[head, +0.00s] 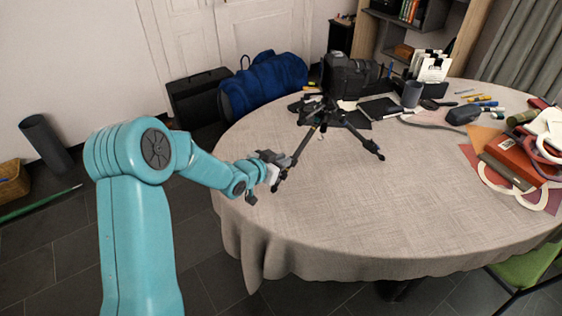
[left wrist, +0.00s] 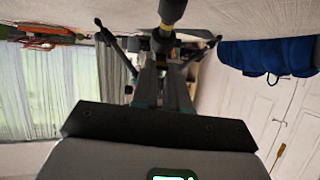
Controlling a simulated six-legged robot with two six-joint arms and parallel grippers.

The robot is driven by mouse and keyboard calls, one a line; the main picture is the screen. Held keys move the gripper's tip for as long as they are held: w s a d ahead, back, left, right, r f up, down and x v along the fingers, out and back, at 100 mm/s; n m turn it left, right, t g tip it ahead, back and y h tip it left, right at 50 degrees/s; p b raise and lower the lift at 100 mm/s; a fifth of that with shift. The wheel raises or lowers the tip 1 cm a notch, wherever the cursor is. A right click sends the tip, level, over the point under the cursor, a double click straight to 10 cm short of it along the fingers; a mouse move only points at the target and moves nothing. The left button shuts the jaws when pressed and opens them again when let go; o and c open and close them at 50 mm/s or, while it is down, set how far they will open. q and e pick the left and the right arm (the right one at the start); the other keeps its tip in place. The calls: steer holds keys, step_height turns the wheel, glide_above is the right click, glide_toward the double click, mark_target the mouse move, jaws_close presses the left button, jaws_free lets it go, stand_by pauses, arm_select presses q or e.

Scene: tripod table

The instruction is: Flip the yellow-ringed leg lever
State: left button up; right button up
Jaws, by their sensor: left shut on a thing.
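The black tripod (head: 325,112) stands on the round table with its legs spread. One leg (head: 299,152) reaches toward the table's left edge. In the left wrist view, which is upside down, a yellow ring (left wrist: 166,28) shows on the nearest leg (left wrist: 172,10). My left gripper (head: 279,164) is at the lower part of the left leg, close to its foot. In the left wrist view its fingers (left wrist: 162,70) point toward the ringed leg and are shut on the leg lever. The lever itself is mostly hidden by the fingers. My right gripper is not in view.
The table (head: 350,220) is clear in front of the tripod. A blue duffel bag (head: 265,82) is beyond the table.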

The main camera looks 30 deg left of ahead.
arm_select(q)
steer(key=shift+w+d+r, duration=0.1)
steer(key=shift+w+r, duration=0.3)
steer(key=shift+r, duration=0.25)
stand_by(0.3)
steer(key=shift+f, duration=0.1)
jaws_close()
steer(key=shift+w, duration=0.25)
steer(key=shift+r, duration=0.2)
steer(key=shift+o, duration=1)
jaws_free()
steer(key=s+r+p, duration=0.1)
steer(key=s+r, duration=0.1)
steer(key=s+r+p, duration=0.1)
steer(key=r, duration=0.1)
steer(key=shift+s+r, duration=0.35)
steer(key=shift+s, duration=0.1)
